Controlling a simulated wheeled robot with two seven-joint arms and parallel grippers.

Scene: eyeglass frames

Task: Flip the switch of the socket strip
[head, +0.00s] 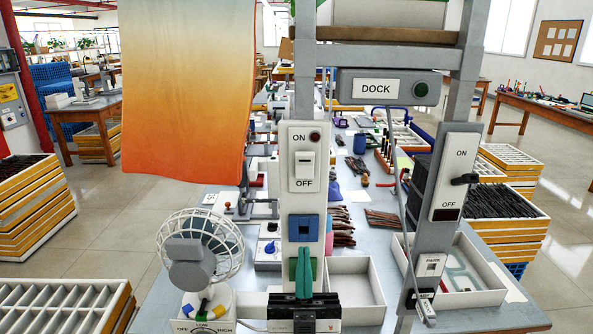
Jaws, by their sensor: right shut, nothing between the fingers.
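The socket strip (296,208) is a tall white panel fixed upright on a grey post. Near its top is a white rocker switch (304,166) between the words ON and OFF, with a dark red lamp (315,137) beside ON that looks unlit. I cannot tell which way the rocker is tipped. A blue socket (304,228) sits below it, and a green socket lower down is partly covered. My right gripper (304,252) points up in front of the strip's lower end, its teal fingers together and empty, below the switch. My left gripper is not in view.
A caged fan (200,250) stands left of the strip. White trays (352,285) flank the posts. An orange cloth (188,90) hangs upper left.

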